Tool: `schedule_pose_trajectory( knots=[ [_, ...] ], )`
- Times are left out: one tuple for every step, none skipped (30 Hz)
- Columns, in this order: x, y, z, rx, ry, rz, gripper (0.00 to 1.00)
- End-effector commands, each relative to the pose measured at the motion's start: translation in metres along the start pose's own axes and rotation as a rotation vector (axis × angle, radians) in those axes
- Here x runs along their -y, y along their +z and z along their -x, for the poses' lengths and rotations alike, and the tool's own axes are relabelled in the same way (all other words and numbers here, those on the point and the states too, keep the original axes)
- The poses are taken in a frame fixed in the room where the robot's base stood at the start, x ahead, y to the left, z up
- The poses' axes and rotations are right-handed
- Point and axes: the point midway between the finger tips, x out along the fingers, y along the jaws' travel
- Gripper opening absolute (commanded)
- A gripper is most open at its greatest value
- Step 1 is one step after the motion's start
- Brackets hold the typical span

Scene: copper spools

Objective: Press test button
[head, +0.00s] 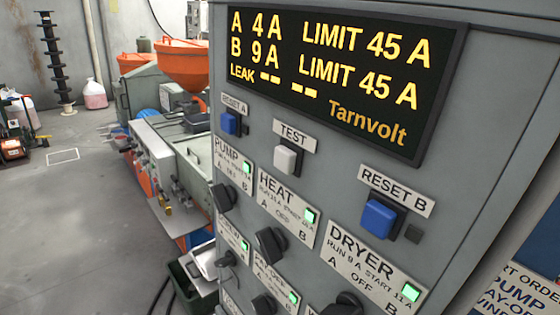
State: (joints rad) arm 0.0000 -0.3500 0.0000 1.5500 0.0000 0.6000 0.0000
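The test button (286,159) is a whitish square push button on the grey panel (470,170), under a label reading TEST (294,136). It sits between the blue reset A button (229,122) on the left and the blue reset B button (379,217) on the right. Above it, a display (340,70) shows A 4 A and B 9 A, each with LIMIT 45 A, and LEAK with dashes. Nothing touches the test button. My gripper is not in the picture.
Below the buttons, black rotary knobs (270,245) with labels PUMP, HEAT and DRYER stick out, beside lit green lamps (310,215). Left of the panel stand a machine with an orange hopper (183,62) and a dark bin (188,287). Grey floor (80,225) is open at the left.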

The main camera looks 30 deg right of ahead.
Motion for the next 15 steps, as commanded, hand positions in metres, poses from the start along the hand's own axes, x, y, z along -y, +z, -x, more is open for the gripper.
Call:
schedule_pose_trajectory(
  knots=[
    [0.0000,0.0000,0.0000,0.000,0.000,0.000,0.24],
    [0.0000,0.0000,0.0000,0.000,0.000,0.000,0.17],
    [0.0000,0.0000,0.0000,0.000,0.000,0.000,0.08],
    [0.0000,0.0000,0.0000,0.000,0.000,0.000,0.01],
    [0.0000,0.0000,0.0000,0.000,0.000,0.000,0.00],
    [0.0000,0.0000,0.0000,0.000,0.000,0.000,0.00],
    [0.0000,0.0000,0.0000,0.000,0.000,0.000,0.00],
    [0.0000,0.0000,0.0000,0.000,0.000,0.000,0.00],
    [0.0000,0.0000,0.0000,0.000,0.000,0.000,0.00],
    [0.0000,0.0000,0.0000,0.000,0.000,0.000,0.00],
    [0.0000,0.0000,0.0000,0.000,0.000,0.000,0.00],
    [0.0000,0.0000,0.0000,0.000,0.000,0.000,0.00],
    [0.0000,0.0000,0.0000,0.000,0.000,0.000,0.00],
    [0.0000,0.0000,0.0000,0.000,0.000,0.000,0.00],
    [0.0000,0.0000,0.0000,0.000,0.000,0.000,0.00]
  ],
)
